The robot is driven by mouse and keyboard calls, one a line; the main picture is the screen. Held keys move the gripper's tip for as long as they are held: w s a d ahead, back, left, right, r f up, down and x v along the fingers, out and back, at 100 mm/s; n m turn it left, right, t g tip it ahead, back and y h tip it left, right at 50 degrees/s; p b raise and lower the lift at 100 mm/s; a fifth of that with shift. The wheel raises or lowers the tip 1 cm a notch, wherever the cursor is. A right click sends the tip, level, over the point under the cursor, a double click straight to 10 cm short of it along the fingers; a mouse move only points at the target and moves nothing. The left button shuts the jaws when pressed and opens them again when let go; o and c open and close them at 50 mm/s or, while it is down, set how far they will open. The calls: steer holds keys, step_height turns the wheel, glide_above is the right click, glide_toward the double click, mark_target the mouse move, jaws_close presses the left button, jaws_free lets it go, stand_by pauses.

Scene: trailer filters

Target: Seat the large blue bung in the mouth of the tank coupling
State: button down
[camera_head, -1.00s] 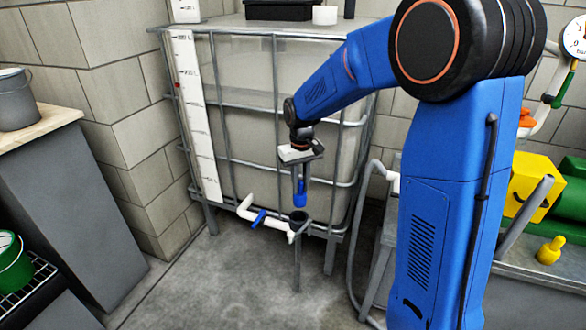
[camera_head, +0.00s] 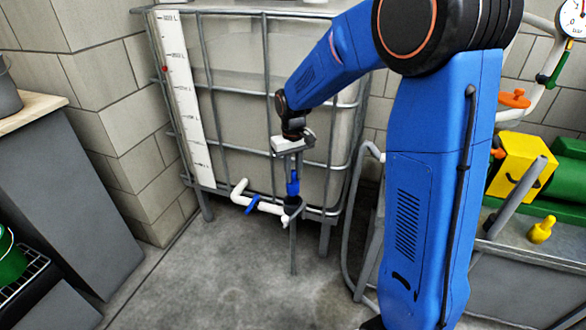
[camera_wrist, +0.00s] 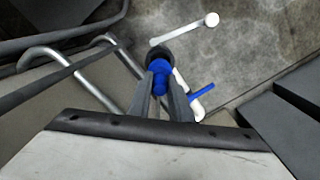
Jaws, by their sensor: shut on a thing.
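My gripper (camera_head: 293,176) points down in front of the caged tank, shut on the large blue bung (camera_head: 293,188). In the wrist view the bung (camera_wrist: 160,76) sits between the two grey fingers. The dark, round mouth of the tank coupling (camera_head: 292,206) is right below it, at the end of the white outlet pipe. In the wrist view the coupling's dark rim (camera_wrist: 154,53) shows just beyond the bung, which overlaps it. The bung looks upright and at or just above the mouth. I cannot tell whether it touches or enters it.
The white pipe (camera_head: 268,207) has a blue valve handle (camera_head: 252,205). Metal cage bars (camera_head: 203,95) stand close behind my gripper. A bent grey tube rail (camera_head: 364,215) and a bench with a yellow-green machine (camera_head: 522,165) are at right. The floor ahead is clear.

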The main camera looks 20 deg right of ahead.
mark_target(293, 191)
steer(key=shift+f, duration=1.45)
steer(key=shift+f, duration=2.8)
stand_by(0.4)
steer(key=c, duration=1.5)
jaws_free()
steer(key=shift+c, duration=0.2)
steer(key=shift+r, duration=0.15)
step_height(293, 191, up, 16)
steer(key=shift+f, duration=0.2)
steer(key=shift+r, duration=0.75)
